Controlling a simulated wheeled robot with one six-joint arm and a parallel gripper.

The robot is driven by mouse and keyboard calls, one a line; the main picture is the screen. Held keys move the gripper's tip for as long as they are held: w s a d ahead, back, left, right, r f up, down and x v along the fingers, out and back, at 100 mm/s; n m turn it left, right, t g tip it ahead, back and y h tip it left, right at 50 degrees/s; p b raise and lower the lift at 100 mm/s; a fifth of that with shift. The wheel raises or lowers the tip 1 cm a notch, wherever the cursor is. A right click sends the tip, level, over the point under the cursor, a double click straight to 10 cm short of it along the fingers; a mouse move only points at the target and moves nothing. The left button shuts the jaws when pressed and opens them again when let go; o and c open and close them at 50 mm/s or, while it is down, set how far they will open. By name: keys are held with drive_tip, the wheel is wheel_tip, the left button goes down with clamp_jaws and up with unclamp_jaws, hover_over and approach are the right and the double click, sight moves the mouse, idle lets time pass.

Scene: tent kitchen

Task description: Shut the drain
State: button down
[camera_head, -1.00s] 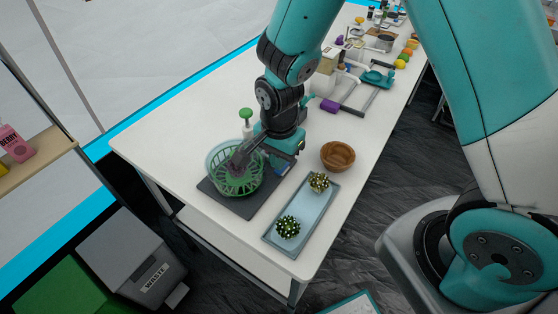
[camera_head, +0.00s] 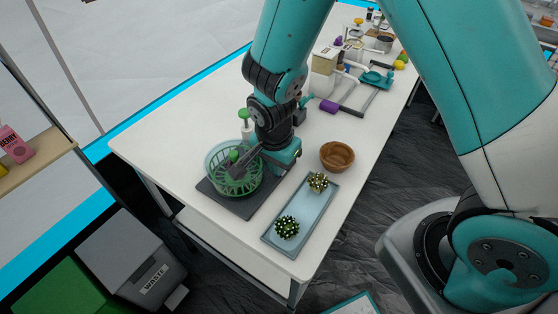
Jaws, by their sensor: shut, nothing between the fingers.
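A clear bowl with a green slatted basket (camera_head: 222,182) inside stands on a dark square mat (camera_head: 243,207) near the table's front left. A small green knob (camera_head: 233,155) shows at the basket, close to my fingers. My gripper (camera_head: 236,172) is shut and empty, its dark fingertips at the basket's middle, over or inside its opening. I cannot tell whether the fingertips touch the basket or the knob. No part clearly readable as a drain shows apart from these; the basket's underside is hidden.
A green-topped bottle (camera_head: 244,116) stands just behind the basket. A blue-grey tray (camera_head: 312,210) with two spiky plants lies to the right, and a wooden bowl (camera_head: 337,156) behind it. The table's left part is clear.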

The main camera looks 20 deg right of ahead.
drive_tip(key=shift+s+f, duration=0.15)
drive_tip(key=shift+f, duration=0.35)
drive_tip(key=shift+w+d+r+p, duration=0.3)
drive_tip(key=shift+w+d, duration=0.15)
drive_tip(key=shift+d, duration=0.2)
drive_tip(key=shift+a+r, duration=0.1)
drive_tip(key=shift+r, duration=0.1)
wheel_tip(320, 180, up, 14)
drive_tip(key=s+a+p, duration=0.1)
drive_tip(key=a+p, duration=0.1)
drive_tip(key=p, duration=0.1)
drive_tip(key=shift+p, duration=0.35)
